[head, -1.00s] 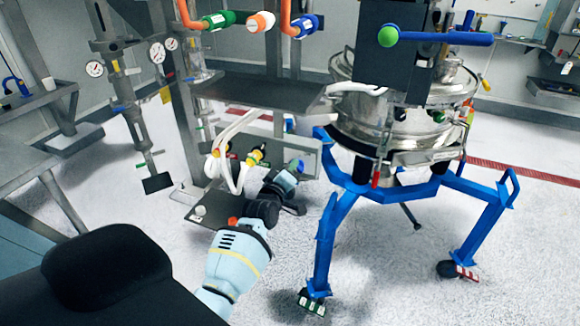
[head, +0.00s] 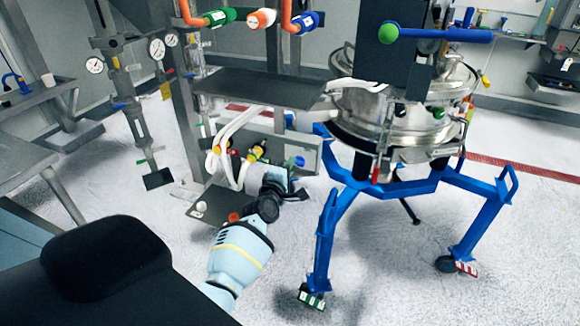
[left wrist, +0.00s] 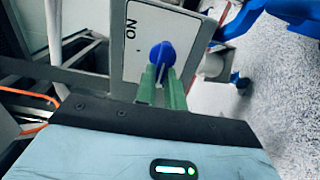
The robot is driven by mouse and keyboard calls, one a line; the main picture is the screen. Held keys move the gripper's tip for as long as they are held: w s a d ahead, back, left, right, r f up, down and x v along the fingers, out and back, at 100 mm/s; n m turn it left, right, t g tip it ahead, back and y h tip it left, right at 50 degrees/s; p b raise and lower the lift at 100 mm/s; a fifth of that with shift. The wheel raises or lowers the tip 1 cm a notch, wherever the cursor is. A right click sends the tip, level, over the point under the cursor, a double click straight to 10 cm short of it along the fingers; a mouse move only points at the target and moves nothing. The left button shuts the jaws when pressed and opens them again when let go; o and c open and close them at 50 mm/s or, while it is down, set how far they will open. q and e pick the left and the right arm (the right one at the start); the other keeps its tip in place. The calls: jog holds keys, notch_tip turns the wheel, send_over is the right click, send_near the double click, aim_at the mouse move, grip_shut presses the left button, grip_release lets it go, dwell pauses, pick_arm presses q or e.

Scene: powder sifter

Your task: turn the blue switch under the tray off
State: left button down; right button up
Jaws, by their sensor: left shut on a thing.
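The blue switch (head: 299,161) is on a grey panel (head: 313,150) below the dark grey tray (head: 260,88) in the head view. My right gripper is not in view.
A small lower plate (head: 215,207) lies beside my left forearm.

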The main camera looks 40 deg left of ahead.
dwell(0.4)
pick_arm(q)
jog(key=c, duration=1.5)
grip_release()
jog(key=p+v, duration=0.1)
jog(key=v, duration=0.6)
jog(key=shift+s+d, duration=0.1)
jog(key=shift+s, duration=0.3)
